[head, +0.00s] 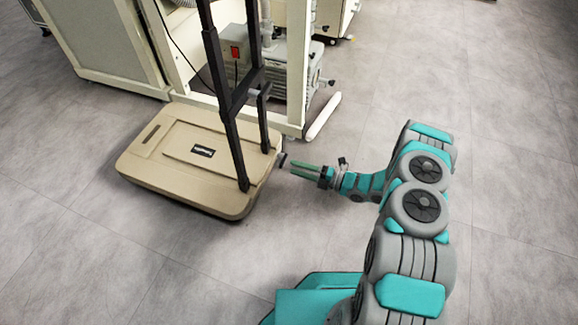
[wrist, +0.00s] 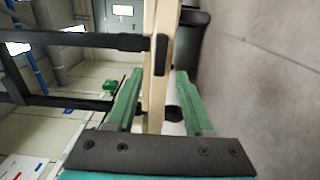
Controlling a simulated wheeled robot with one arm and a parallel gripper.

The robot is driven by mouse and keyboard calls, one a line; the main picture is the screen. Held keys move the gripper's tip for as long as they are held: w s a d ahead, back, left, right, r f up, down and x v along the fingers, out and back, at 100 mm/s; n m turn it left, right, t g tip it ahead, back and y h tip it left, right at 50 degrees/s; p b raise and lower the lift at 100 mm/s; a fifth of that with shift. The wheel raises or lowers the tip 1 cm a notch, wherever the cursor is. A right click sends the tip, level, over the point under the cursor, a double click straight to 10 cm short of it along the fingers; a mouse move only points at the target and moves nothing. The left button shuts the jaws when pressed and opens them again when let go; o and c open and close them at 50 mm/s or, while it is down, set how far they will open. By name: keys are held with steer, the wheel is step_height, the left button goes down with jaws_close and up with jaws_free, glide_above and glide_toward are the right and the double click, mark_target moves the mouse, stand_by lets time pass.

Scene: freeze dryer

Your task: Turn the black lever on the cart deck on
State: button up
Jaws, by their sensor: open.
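The cart deck (head: 175,165) is a flat beige platform on the floor at the left of the head view. A small dark piece (head: 282,159) at its right end looks like the black lever. In the wrist view a short black bar (wrist: 161,55) lies against the narrow beige deck edge (wrist: 154,95), and I take it for the lever. My gripper (head: 292,168) points left at this end, fingertips close to the lever. In the wrist view its green fingers (wrist: 160,78) are apart, with the bar just beyond and between them. I cannot tell if they touch it.
The cart's black handle frame (head: 228,100) rises from the deck near my gripper. Behind stands a beige machine frame (head: 170,50) with a grey pump (head: 300,70) and a white foot (head: 323,117). The floor (head: 480,200) is clear to the right.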

steer(key=shift+x, duration=1.75)
jaws_close()
